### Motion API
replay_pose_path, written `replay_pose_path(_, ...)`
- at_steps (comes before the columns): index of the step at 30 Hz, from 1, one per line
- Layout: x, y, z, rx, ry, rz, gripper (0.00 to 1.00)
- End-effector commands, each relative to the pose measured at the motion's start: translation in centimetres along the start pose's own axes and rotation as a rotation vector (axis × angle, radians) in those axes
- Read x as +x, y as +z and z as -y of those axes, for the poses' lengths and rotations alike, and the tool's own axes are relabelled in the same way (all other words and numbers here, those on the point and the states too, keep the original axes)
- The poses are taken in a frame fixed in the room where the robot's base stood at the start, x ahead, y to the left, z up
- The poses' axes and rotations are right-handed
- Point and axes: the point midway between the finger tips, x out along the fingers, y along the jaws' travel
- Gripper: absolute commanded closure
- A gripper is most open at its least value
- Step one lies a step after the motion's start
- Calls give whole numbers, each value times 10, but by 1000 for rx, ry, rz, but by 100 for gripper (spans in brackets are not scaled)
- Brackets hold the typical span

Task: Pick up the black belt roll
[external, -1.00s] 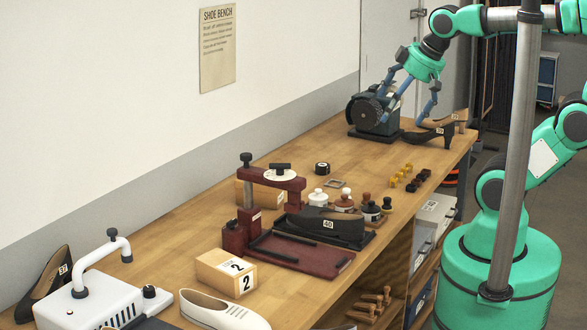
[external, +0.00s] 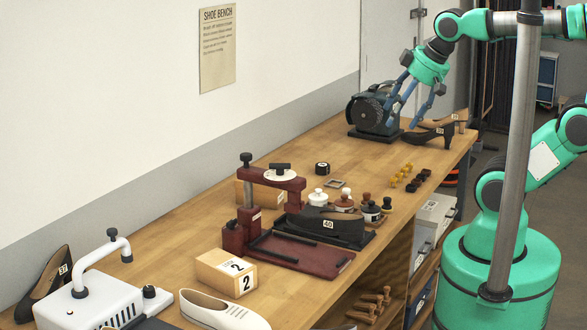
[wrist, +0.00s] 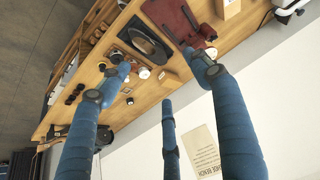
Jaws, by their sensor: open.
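The black belt roll (external: 322,168), a small dark cylinder with a pale mark on its side, stands upright on the wooden bench (external: 205,228), behind the bottles and right of the red press. My gripper (external: 402,122) has blue fingers and is open and empty. It is high over the far end of the bench, in front of the dark grinding machine, well apart from the roll. In the wrist view the spread fingers (wrist: 160,78) hang in front of the bench, with nothing between them.
A red press (external: 272,176), a black shoe numbered 40 (external: 310,224) and several small bottles stand near the roll. The grinding machine (external: 373,108) and a dark heeled shoe (external: 430,136) are at the far end. Bare bench lies between machine and roll.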

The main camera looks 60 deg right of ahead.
Motion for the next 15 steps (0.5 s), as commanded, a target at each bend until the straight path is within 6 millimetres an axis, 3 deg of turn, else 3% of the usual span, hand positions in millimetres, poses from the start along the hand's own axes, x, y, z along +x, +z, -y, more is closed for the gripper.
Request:
replay_pose_path(8,-2,-23,-6,22,9,17,36)
replay_pose_path(15,0,-70,-20,67,26,50,36)
